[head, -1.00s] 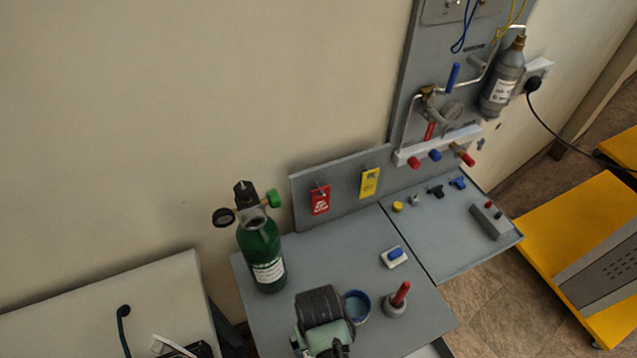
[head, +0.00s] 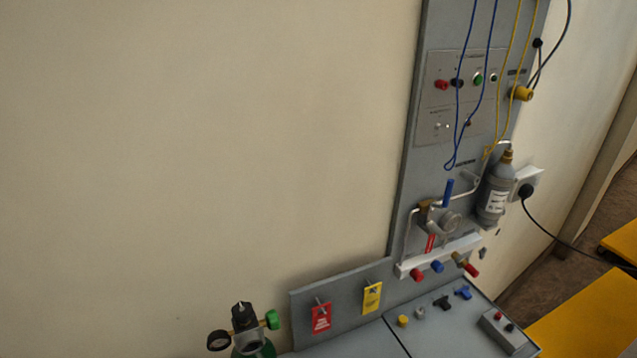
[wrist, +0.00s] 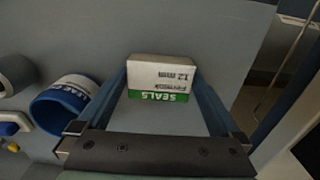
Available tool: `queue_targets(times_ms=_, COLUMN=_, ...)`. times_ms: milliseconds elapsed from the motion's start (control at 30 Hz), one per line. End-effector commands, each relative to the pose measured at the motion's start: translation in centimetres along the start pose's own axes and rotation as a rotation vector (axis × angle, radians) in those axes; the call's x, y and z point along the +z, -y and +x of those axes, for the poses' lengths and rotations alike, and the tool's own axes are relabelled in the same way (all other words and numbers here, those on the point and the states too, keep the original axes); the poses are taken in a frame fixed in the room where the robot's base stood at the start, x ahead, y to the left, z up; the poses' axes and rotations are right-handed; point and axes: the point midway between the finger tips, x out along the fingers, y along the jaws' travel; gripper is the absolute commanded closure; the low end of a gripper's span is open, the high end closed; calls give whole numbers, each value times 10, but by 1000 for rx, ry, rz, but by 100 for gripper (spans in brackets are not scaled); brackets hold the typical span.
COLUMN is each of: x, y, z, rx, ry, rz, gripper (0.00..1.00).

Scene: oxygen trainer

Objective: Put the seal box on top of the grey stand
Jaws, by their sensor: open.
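The seal box (wrist: 160,72), white with a green band reading SEALS, shows upside down in the wrist view on a grey surface (wrist: 95,30). My gripper (wrist: 161,84) is open, with one blue-grey finger on each side of the box; I cannot tell whether either finger touches it. The head view shows neither my gripper nor the seal box. I cannot make out for certain which thing is the grey stand.
A blue-rimmed round container (wrist: 62,105) lies left of my gripper in the wrist view. The head view shows a grey wall panel (head: 412,180), a grey bottle (head: 494,190), a red tag (head: 321,318), a yellow tag (head: 372,297) and the green cylinder's top (head: 245,318).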

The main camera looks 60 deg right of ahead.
Motion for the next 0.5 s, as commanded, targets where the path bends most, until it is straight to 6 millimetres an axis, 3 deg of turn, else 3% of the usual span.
queue_targets(times_ms=167, x=-1, y=0, z=-18, rx=0, ry=-3, rz=0, gripper=0)
queue_targets(times_ms=500, x=-1, y=0, z=-88, rx=1, ry=-5, rz=-1, gripper=0)
